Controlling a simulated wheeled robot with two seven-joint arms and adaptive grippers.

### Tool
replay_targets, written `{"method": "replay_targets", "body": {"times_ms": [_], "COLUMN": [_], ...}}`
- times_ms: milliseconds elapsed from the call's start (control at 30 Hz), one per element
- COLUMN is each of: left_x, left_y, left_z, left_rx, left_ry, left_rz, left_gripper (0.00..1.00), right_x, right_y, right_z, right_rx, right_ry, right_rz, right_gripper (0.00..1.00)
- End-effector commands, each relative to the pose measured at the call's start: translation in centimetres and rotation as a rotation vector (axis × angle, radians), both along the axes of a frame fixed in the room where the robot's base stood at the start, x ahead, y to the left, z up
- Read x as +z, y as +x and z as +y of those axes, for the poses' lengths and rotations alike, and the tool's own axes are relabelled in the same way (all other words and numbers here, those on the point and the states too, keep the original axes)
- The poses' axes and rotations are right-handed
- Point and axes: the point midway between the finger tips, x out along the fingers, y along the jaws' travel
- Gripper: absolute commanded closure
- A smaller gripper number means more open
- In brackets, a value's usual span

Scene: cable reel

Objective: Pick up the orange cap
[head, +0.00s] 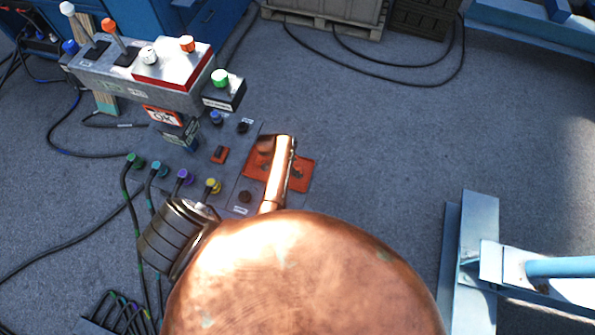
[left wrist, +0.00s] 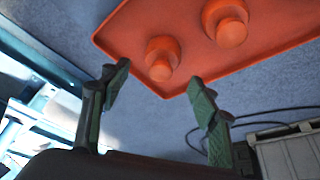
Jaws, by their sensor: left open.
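An orange tray (left wrist: 180,15) fills the upper part of the left wrist view and bears two round orange caps. One orange cap (left wrist: 163,58) is near the tray's corner, the other (left wrist: 228,28) is up and to the right. My left gripper (left wrist: 159,76) is open and empty, its two fingers apart on either side of the tray's corner. The nearer cap shows between and beyond the fingertips; I cannot tell the exact gap. In the head view the orange tray (head: 306,176) lies at the right end of the panel, partly hidden by my copper-coloured arm. My right gripper is not in view.
A grey control panel (head: 240,190) with coloured plugs and cables lies left of the tray. Behind it stands a box with levers and knobs (head: 165,70). A blue-grey metal frame (head: 480,230) stands at the right. The floor between tray and frame is clear.

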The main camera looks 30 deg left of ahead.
Motion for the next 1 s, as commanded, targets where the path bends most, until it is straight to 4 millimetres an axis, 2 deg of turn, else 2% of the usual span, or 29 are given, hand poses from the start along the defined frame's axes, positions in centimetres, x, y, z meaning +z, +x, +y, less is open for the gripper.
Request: {"method": "replay_targets", "body": {"times_ms": [100,233,400,533,1000], "left_x": [-2.1,-3.3,-3.6,-3.6,-3.6], "left_y": [0.1,0.4,0.6,0.5,0.5], "left_z": [-0.2,-0.5,-0.5,-0.5,-0.4], "left_rx": [0.000,0.002,0.003,0.004,0.005], "left_ry": [-0.002,-0.001,0.000,0.000,0.001], "left_rz": [0.004,0.003,0.001,0.001,0.002], "left_gripper": [0.44,0.44,0.44,0.45,0.78], "right_x": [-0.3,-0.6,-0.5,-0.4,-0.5], "right_y": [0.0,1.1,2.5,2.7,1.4], "right_z": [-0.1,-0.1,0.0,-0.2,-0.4], "right_rx": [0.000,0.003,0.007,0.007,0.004], "right_ry": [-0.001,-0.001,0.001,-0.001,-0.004], "right_rz": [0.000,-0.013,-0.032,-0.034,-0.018], "right_gripper": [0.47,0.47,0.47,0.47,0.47]}}
